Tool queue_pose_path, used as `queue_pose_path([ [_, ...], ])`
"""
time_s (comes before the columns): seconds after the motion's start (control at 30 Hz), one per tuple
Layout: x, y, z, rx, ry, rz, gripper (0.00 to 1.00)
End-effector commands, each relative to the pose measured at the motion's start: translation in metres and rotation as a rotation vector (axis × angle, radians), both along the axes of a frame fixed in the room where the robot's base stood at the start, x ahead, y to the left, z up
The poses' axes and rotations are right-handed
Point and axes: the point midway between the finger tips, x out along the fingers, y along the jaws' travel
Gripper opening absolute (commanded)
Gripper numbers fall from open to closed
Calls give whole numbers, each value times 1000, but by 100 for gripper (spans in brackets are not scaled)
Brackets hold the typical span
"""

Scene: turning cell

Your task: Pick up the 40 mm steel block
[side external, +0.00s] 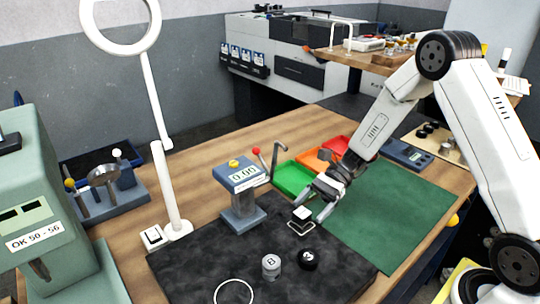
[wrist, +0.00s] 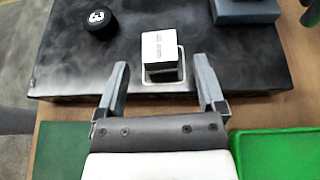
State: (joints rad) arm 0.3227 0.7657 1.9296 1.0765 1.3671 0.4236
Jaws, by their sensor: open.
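The steel block (side external: 302,214) is a small pale cube with a light top, standing inside a white square outline on the black slab. In the wrist view the block (wrist: 160,50) shows a white top with small dark print and a dark grey side, just ahead of the fingertips. I cannot tell whether a finger touches the block.
The black slab (side external: 200,262) also holds a grey cylinder marked 8 (side external: 271,266), a black cylinder marked 3 (side external: 308,259) and a white ring outline. A gauge stand (side external: 240,195) is left of the block. Green bin (side external: 294,178) and green mat (side external: 395,215) lie nearby.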

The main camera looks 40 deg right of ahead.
Motion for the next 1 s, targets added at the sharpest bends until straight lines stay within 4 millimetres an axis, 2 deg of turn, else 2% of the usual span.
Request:
queue_pose_path([
  [0.1, 0, 15, -5, 0, 2, 3, 88],
  [0.3, -1, 31, -12, 0, 1, 0, 88],
  [0.87, -1, 33, -13, -1, 0, -1, 88],
  [1.0, -1, 33, -13, -1, 0, -1, 44],
])
